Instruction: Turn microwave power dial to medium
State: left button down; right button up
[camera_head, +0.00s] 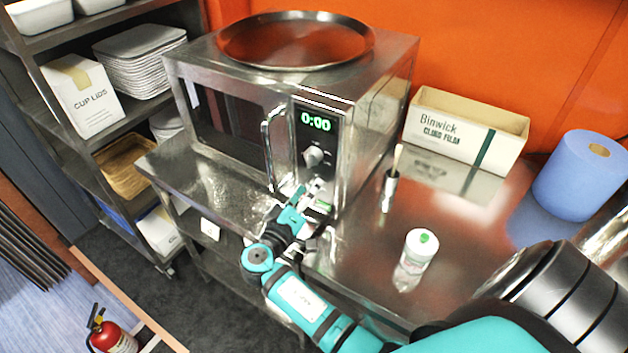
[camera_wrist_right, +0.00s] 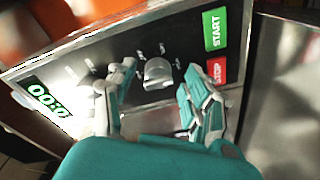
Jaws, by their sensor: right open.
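The steel microwave (camera_head: 300,110) stands on the steel counter, its door shut and its green display reading 0:00. Its power dial (camera_head: 313,156) is a grey knob below the display. In the right wrist view the dial (camera_wrist_right: 158,72) lies ahead of my right gripper, between the lines of its two fingers. The fingers do not visibly grip the dial. The dial's markings are too small to read. My left gripper is not in view.
The green START button (camera_wrist_right: 214,31) and red STOP button (camera_wrist_right: 216,71) sit beside the dial. The door handle (camera_head: 268,145) is left of the panel. A round tray (camera_head: 296,42) tops the microwave.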

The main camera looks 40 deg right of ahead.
jog(key=shift+s+a, duration=0.1)
jog(key=shift+a, duration=0.05)
jog(key=shift+c, duration=0.5)
grip_shut()
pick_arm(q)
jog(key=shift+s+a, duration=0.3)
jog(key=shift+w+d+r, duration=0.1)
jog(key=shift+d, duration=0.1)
pick_arm(e)
jog(key=shift+r+n, duration=0.1)
jog(key=shift+n, duration=0.3)
pick_arm(q)
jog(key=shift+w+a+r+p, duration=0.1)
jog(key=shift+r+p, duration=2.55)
jog(key=shift+p, duration=0.15)
pick_arm(e)
jog(key=shift+r+n+g, duration=0.15)
jog(key=shift+n+g, duration=0.15)
jog(key=shift+n, duration=2.3)
jog(key=shift+r+n+g, duration=0.1)
jog(key=shift+n+g, duration=0.2)
jog(key=shift+n, duration=2.3)
